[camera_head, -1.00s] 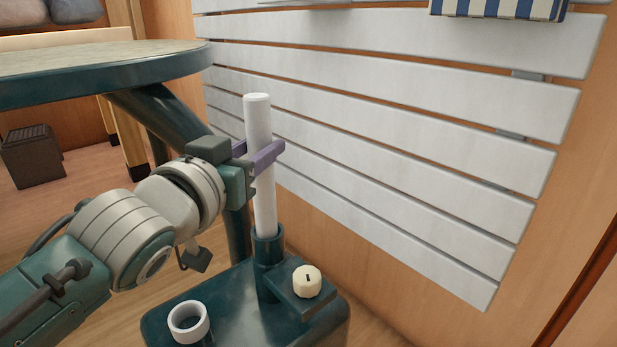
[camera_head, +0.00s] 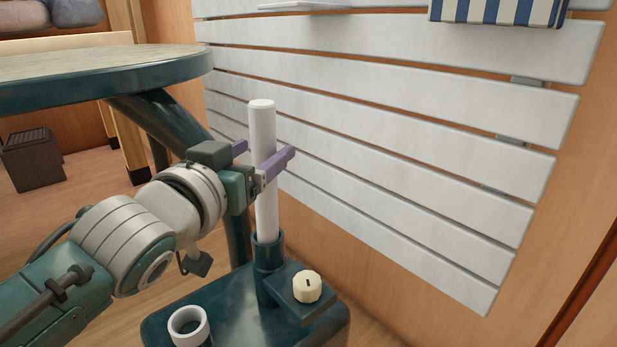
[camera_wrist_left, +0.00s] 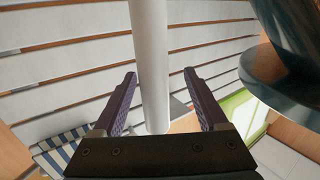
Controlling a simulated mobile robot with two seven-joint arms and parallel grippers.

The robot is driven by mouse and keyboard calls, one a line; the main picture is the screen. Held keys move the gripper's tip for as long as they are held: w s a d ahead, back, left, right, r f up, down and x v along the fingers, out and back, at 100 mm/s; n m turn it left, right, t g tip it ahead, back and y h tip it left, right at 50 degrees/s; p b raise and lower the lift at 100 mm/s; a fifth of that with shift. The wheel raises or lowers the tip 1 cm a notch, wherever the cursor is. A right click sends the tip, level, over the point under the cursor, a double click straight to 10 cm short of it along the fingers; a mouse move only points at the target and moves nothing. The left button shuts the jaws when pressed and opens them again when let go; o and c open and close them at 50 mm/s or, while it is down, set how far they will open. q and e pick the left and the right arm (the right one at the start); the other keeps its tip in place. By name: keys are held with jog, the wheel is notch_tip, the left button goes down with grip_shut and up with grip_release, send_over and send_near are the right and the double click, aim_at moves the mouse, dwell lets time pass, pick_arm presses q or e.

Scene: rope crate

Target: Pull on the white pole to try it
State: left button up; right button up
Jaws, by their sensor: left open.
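The white pole (camera_head: 263,140) stands upright in a dark green socket (camera_head: 268,252) on a dark green base (camera_head: 235,312). My left gripper (camera_head: 266,158) is open, with its purple fingers on either side of the pole, above the socket. In the left wrist view the pole (camera_wrist_left: 150,65) passes between the two spread fingers (camera_wrist_left: 154,92), with gaps visible on both sides. My right gripper is in neither view.
A cream knob (camera_head: 307,286) sits beside the socket, and a white ring (camera_head: 188,326) is at the base's front left. A round table (camera_head: 100,72) is at upper left. White slats (camera_head: 400,150) line the wall behind the pole.

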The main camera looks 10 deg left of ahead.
pick_arm(q)
jog(key=s+a+p, duration=0.1)
jog(key=s+p, duration=0.4)
jog(key=s, duration=0.4)
jog(key=s+a+r+g+y+p, duration=0.1)
jog(key=s+r+g+p, duration=0.5)
jog(key=r+p, duration=1)
jog(key=s+a+r+g+p, duration=0.1)
jog(key=s+r+g+p, duration=0.2)
jog(key=s+r+p, duration=1.05)
jog(key=s+r+g+y+p, duration=0.1)
jog(key=s+r+g+p, duration=0.35)
jog(key=r+p, duration=1.45)
notch_tip(320, 180, up, 32)
jog(key=p, duration=3.8)
jog(key=shift+s+a+r, duration=0.2)
jog(key=shift+s+r, duration=0.05)
